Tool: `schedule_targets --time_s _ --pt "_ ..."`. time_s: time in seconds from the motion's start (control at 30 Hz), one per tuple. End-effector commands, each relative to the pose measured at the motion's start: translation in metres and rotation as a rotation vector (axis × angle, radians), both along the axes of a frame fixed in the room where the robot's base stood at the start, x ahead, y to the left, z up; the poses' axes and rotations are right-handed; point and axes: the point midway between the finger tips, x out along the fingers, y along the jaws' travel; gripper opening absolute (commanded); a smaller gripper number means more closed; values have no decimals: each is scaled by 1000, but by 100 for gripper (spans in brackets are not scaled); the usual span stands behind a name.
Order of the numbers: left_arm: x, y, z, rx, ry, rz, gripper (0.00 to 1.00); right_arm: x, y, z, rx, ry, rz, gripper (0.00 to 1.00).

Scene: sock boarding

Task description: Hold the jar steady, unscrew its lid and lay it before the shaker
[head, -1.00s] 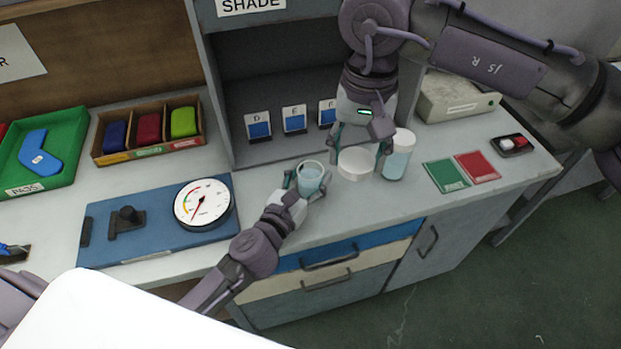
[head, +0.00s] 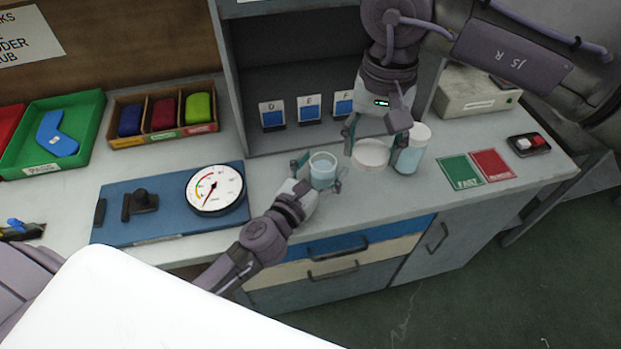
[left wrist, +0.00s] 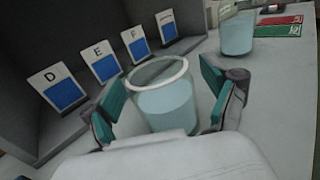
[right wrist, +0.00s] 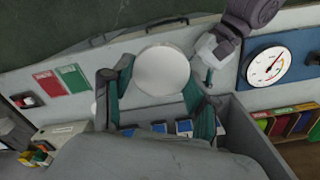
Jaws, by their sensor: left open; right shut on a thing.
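The open jar (head: 322,171), pale blue inside with a clear rim, stands upright on the counter. It fills the middle of the left wrist view (left wrist: 165,105). My left gripper (head: 318,176) is open around the jar, with a gap on either side in the left wrist view. The round white lid (head: 371,153) lies flat between the fingers of my right gripper (head: 374,150), which is shut on it; it also shows in the right wrist view (right wrist: 162,70). I cannot tell whether it touches the counter. The shaker (head: 411,152), pale blue with a white cap, stands right beside the lid.
Cards D, E and F (head: 309,109) stand in the shelf bay behind. A blue board with a dial gauge (head: 215,188) lies left of the jar. Green (head: 461,172) and red (head: 491,165) cards lie right of the shaker. The counter's front edge is close.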

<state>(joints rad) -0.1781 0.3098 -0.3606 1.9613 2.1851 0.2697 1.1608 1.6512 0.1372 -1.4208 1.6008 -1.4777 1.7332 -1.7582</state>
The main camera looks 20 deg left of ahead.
Motion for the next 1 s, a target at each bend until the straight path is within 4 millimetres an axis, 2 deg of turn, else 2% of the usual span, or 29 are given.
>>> schedule_targets --time_s 0.5,0.7,1.0 --pt "-96 19 -4 -1 4 0 86 0 0 -25 0 0 0 16" --pt "-113 22 -3 0 3 1 86 0 0 -30 0 0 0 16" --pt "-116 22 0 15 -7 -6 86 0 0 -30 0 0 -1 16"
